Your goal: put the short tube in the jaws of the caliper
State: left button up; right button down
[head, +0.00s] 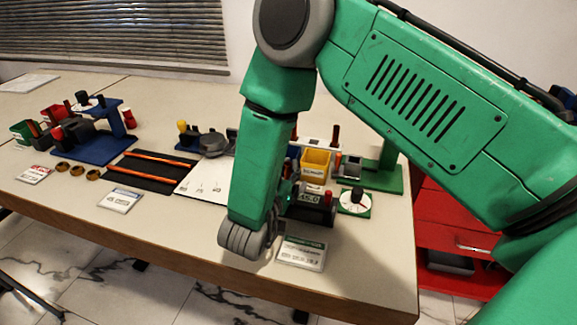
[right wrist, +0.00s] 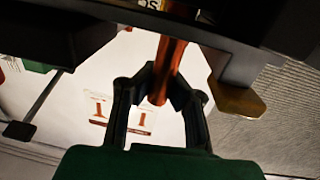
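An orange tube (right wrist: 170,62) stands between the two dark fingertips of my right gripper (right wrist: 163,88) in the right wrist view. The pads touch it on both sides near its lower end, and its other end runs out of the picture. I take it for the short tube. In the head view my right forearm and wrist hide the fingers and the tube. A dark device with a green display (head: 310,198), perhaps the caliper, stands just right of my wrist; its jaws are hidden or too small to tell. My left gripper is not in view.
Two orange rods lie on a black mat (head: 125,181). A white sheet (head: 200,189), a yellow bin (head: 315,165), a dial (head: 355,200) and a label card (head: 302,253) are near my arm. A blue fixture (head: 90,150) stands at left. The front table edge is close.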

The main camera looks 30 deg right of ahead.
jog(key=c, duration=1.7)
grip_release()
jog(key=p+v, duration=0.1)
jog(key=v, duration=1.1)
jog(key=shift+a+r, duration=0.1)
jog(key=shift+r, duration=0.05)
